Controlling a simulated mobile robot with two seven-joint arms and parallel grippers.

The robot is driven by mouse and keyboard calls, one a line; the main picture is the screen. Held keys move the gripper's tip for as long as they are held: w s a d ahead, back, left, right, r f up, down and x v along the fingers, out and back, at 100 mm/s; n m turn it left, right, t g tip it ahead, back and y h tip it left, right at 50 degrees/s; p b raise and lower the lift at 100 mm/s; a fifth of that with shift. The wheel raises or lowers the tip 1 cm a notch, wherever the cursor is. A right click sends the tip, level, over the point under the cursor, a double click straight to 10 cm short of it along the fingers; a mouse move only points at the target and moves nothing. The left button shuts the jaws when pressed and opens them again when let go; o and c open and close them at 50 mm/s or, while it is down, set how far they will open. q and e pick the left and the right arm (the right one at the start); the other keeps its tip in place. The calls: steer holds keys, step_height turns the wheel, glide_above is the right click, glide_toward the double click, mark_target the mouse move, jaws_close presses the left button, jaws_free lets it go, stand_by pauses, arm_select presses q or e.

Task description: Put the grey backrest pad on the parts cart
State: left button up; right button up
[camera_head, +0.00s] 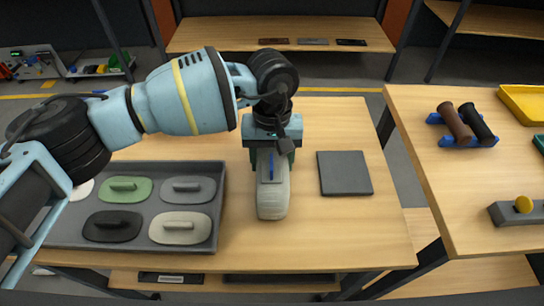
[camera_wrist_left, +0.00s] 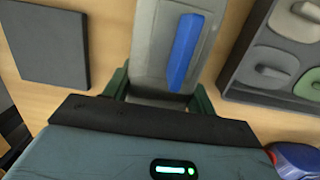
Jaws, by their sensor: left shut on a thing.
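A grey pad with a raised grip (camera_head: 188,190) lies in the back right place of the dark grey tray (camera_head: 225,225) on the wooden table. It also shows in the left wrist view (camera_wrist_left: 265,70). My left gripper (camera_head: 271,152) is right of that tray and shut on a light grey object (camera_head: 272,204) with a blue bar on top. This object also shows between the green fingers in the left wrist view (camera_wrist_left: 150,45). I cannot tell whether it touches the table. My right gripper is not in view. A low cart (camera_head: 98,68) stands at the back left, partly hidden.
Green (camera_head: 124,190), black (camera_head: 111,228) and cream (camera_head: 180,229) pads share the tray. A flat dark square plate (camera_head: 345,173) lies right of my left gripper. Another table (camera_head: 440,185) on the right holds a blue rack (camera_head: 466,142) and a yellow tray (camera_head: 525,103).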

arm_select(q)
steer(key=shift+f, duration=0.2)
steer(key=o, duration=1)
steer(key=shift+r, duration=0.1)
steer(key=r, duration=0.4)
steer(key=w+r, duration=0.1)
steer(key=r, duration=0.3)
steer(key=r+b, duration=0.1)
steer(key=r, duration=0.3)
steer(key=shift+w+r, duration=0.1)
steer(key=shift+w, duration=0.1)
